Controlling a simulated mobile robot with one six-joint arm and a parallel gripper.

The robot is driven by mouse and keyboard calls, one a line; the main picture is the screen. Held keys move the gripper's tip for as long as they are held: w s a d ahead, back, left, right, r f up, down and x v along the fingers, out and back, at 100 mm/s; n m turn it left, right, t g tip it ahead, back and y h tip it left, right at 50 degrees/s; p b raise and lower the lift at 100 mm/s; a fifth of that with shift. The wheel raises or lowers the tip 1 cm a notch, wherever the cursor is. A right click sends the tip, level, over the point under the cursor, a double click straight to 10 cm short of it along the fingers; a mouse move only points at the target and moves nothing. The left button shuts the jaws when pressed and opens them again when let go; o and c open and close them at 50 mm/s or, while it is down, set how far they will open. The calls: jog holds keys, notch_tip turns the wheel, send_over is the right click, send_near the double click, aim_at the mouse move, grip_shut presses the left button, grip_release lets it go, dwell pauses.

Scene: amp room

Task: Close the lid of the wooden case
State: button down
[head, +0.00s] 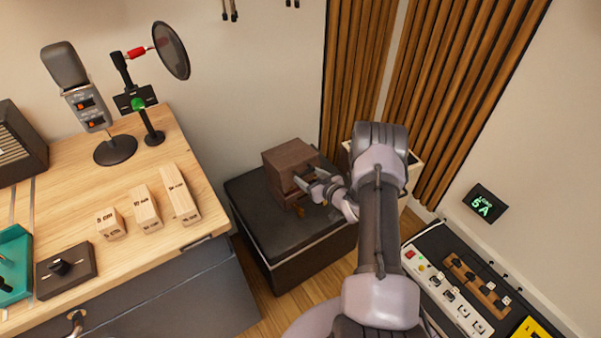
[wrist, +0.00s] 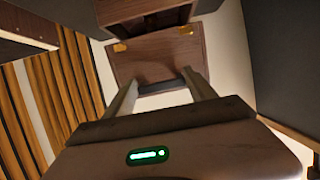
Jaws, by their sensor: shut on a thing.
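The wooden case (head: 289,158) is dark brown and sits on a black box in the head view; its body (wrist: 112,12) shows at the top of the wrist view. In the wrist view its lid (wrist: 150,58) is a flat brown panel with brass pieces near the end by the case body. A dark opening shows beside the panel, so the lid looks open. My gripper (head: 316,186) is at the right front of the case. In the wrist view my gripper (wrist: 160,92) is shut on the dark handle strip (wrist: 161,87) at the lid's edge. The exact finger contact is hard to see.
The black box (head: 262,232) supports the case. A wooden desk (head: 150,235) with a microphone (head: 75,85) and wooden blocks (head: 180,194) stands left. Slatted panels (head: 350,70) are behind, and a control panel (head: 450,290) is at the right. Little floor shows between.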

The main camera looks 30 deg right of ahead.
notch_tip(320, 180, down, 6)
jog(key=s+t, duration=0.2)
jog(key=t, duration=0.1)
jog(key=shift+s, duration=0.2)
jog(key=shift+a, duration=0.1)
jog(key=shift+c, duration=1.4)
grip_release()
jog(key=shift+r, duration=0.2)
jog(key=s+r+p, duration=0.1)
jog(key=s+p, duration=0.5)
jog(key=s, duration=1.1)
jog(key=shift+s+r, duration=0.15)
jog(key=shift+r, duration=0.2)
